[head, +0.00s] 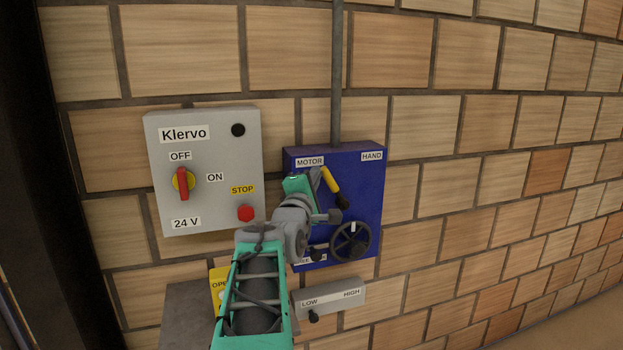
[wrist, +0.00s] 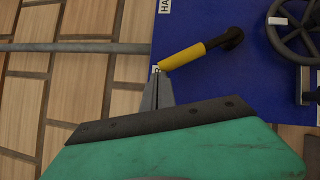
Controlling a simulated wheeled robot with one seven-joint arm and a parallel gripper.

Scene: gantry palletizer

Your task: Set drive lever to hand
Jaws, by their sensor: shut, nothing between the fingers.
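The drive lever (head: 331,180) has a yellow grip and a dark pivot on the blue box (head: 368,195). It tilts up and left, its grip end pointing toward the MOTOR label (head: 310,162); the HAND label (head: 372,156) is at the box's upper right. The lever also shows in the wrist view (wrist: 182,57). My gripper (head: 316,176) is shut and empty, just left of the yellow grip. In the wrist view its fingertips (wrist: 157,76) are close to the grip's free end; I cannot tell whether they touch. The fingers cover part of the MOTOR label there.
A black handwheel (head: 350,241) sits low on the blue box. A grey Klervo panel (head: 205,150) with a red-and-yellow switch and red STOP button is at left. A LOW/HIGH box (head: 340,297) is below. A conduit (head: 337,80) rises above. Right of the blue box is bare wall.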

